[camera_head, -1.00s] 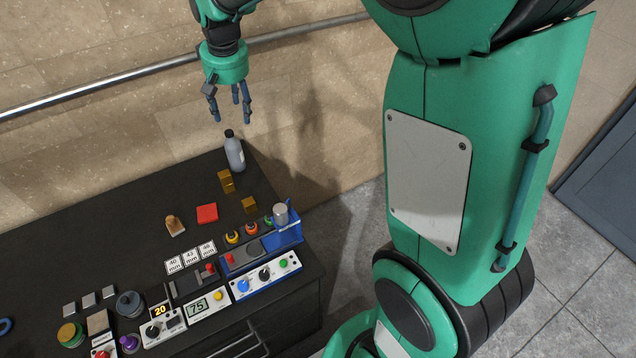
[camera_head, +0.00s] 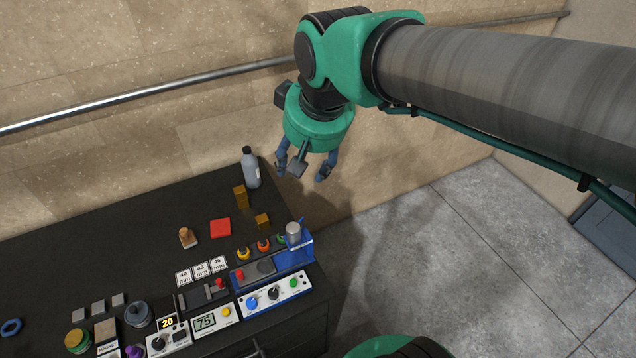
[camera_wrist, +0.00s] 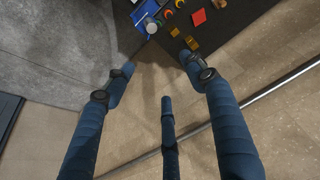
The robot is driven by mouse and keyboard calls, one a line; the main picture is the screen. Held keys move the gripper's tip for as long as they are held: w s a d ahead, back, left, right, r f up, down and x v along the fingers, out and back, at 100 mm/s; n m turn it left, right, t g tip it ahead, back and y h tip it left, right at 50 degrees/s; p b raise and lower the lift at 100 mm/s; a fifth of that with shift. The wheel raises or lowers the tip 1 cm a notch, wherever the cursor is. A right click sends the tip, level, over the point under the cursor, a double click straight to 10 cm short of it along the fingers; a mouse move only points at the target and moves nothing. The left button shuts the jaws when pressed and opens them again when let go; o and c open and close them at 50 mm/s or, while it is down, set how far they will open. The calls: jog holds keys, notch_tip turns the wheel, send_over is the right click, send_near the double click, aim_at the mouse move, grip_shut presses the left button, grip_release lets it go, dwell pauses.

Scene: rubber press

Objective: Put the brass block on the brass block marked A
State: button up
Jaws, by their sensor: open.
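Two brass blocks stand near the right end of the black bench. The taller brass block (camera_head: 240,197) is farther back, beside the grey bottle. The smaller brass block (camera_head: 262,222) is nearer the blue press. I cannot make out an A on either one. Both also show in the wrist view, the taller (camera_wrist: 191,43) and the smaller (camera_wrist: 175,33), between and beyond the fingers. My gripper (camera_head: 303,170) is open and empty, its fingers spread, in the air above and to the right of the bench's back right corner. Its three fingers show in the wrist view (camera_wrist: 158,75).
A grey bottle (camera_head: 251,170) stands at the bench's back corner. A red pad (camera_head: 220,228) and a wooden stamp (camera_head: 188,238) lie left of the blocks. The blue press (camera_head: 295,256) and control boxes line the front. A metal rail (camera_head: 150,99) runs along the wall.

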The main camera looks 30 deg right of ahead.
jog(key=s+f+t, duration=0.1)
jog(key=s+f, duration=0.1)
jog(key=s, duration=0.9)
jog(key=shift+d+f, duration=0.4)
jog(key=shift+f, duration=0.1)
notch_tip(320, 180, down, 17)
jog(key=b, duration=1.7)
jog(key=shift+f, duration=0.15)
